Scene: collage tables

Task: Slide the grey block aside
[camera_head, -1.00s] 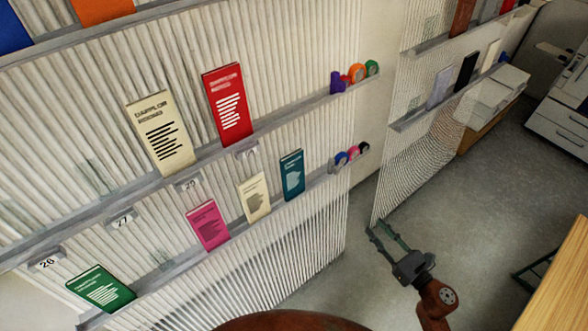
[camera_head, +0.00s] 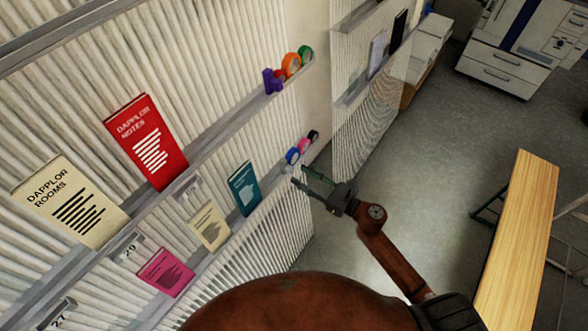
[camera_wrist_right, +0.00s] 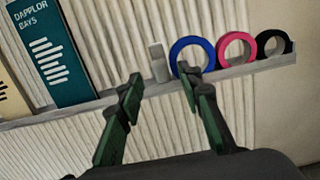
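The small grey block (camera_wrist_right: 157,60) stands on the lower shelf in the right wrist view, between a teal booklet and a blue tape roll (camera_wrist_right: 190,56). In the head view it is too small to make out surely. My right gripper (camera_wrist_right: 160,86) is open and empty, with its two green fingers apart. Its fingertips lie to either side of the block in the picture, below it; I cannot tell how far short of it they are. In the head view my right gripper (camera_head: 300,175) is close to the right end of the lower shelf. My left gripper is not in view.
A pink roll (camera_wrist_right: 237,48) and a black roll (camera_wrist_right: 272,43) stand right of the blue one. The teal booklet (camera_wrist_right: 55,55) leans at left. Tape rolls (camera_head: 291,65) sit on the shelf above. A wooden table (camera_head: 520,230) is at right; the floor between is clear.

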